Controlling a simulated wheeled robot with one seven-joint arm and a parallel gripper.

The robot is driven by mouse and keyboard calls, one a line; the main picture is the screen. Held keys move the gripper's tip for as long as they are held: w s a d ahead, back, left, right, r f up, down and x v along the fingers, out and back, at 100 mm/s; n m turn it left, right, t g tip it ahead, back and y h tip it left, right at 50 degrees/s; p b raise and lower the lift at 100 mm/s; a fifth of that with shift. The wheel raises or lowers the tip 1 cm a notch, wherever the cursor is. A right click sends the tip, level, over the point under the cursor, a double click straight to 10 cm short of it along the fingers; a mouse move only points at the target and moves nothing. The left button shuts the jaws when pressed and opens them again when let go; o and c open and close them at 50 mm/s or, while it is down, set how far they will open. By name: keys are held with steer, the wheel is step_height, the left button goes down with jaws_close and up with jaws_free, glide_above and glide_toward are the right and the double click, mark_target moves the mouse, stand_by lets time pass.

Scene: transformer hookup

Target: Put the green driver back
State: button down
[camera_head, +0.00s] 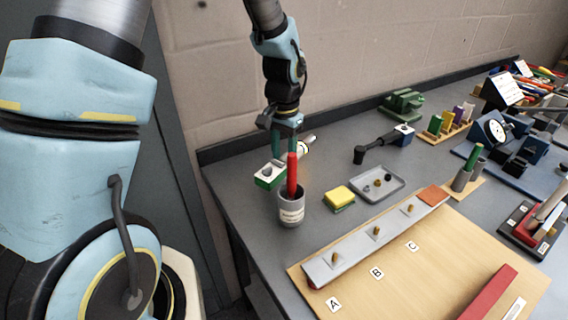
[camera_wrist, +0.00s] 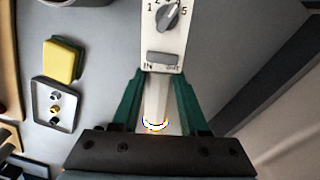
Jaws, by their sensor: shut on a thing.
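A green driver handle (camera_head: 475,154) stands upright in a grey holder (camera_head: 462,180) on a small wooden base at the right. I cannot tell for sure that this is the task's driver. My gripper (camera_head: 284,150) points down at the back left of the bench, behind the grey cup. In the wrist view its teal fingers (camera_wrist: 156,100) are shut on a pale grey cylinder (camera_wrist: 156,88) with a bright ringed end. That cylinder (camera_head: 308,143) also shows beside the fingers in the head view. A red handle (camera_head: 292,172) stands in the grey cup (camera_head: 291,211).
A green box with a white dial face (camera_head: 268,176) is close by my gripper; its dial (camera_wrist: 167,17) shows in the wrist view. The wall is close behind.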

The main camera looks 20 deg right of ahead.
mark_target(284, 158)
steer(key=shift+f+p, duration=0.4)
steer(key=shift+f, duration=1.2)
steer(key=shift+f, duration=0.1)
steer(key=shift+f, duration=0.1)
steer(key=shift+c, duration=2.2)
jaws_free()
step_height(284, 158, up, 12)
steer(key=b, duration=0.4)
steer(key=shift+r, duration=0.2)
steer(key=s+a+f+n, duration=0.1)
steer(key=a+n, duration=0.4)
steer(key=a, duration=0.9)
steer(key=s+a+f+n+t, duration=0.1)
steer(key=a+n, duration=0.4)
steer(key=a, duration=0.9)
steer(key=shift+s+f+t, duration=0.3)
steer(key=shift+s+f, duration=0.05)
